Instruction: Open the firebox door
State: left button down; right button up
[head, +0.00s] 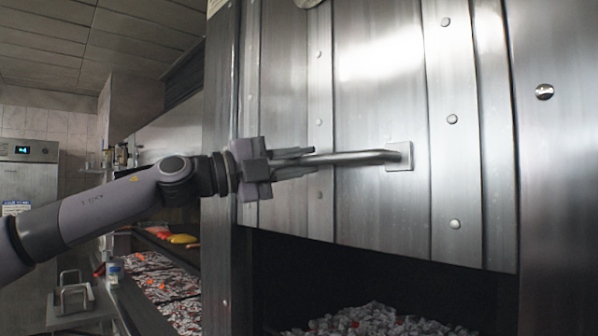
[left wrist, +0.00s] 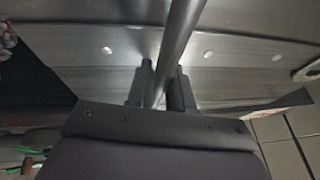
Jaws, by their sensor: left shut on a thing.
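The firebox door (head: 375,110) is a riveted steel panel that fills the upper middle of the head view. Its lower edge stands above a dark opening (head: 290,275) with grey and reddish coals (head: 375,320) at the bottom. A steel bar handle (head: 350,157) juts from a square mount on the door. My left gripper (head: 300,163) is shut on the handle near its left end. The left wrist view shows the bar (left wrist: 180,40) running between the two fingers (left wrist: 160,88). My right gripper is in neither view.
A steel wall (head: 560,190) with a round knob (head: 544,92) stands right of the door. On the left, a counter with foil-like trays (head: 165,285) and a yellow item (head: 182,239) runs back. A steel cabinet (head: 25,190) with a small display stands at far left.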

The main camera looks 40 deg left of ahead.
pick_arm(q)
jog(key=shift+s+a+r, duration=0.1)
jog(key=shift+a+r, duration=0.05)
jog(key=shift+r, duration=0.25)
jog(key=c, duration=1.2)
grip_release()
jog(key=shift+o, duration=0.5)
jog(key=shift+f, duration=0.2)
jog(key=shift+s, duration=0.1)
jog(key=b+v, duration=0.3)
jog(key=v, duration=0.1)
jog(key=shift+s+f, duration=0.2)
jog(key=shift+s, duration=0.05)
jog(key=v, duration=0.1)
jog(key=b+v, duration=0.1)
jog(key=shift+s+a+r+b, duration=0.1)
jog(key=shift+s+a+b, duration=0.1)
jog(key=shift+b, duration=0.1)
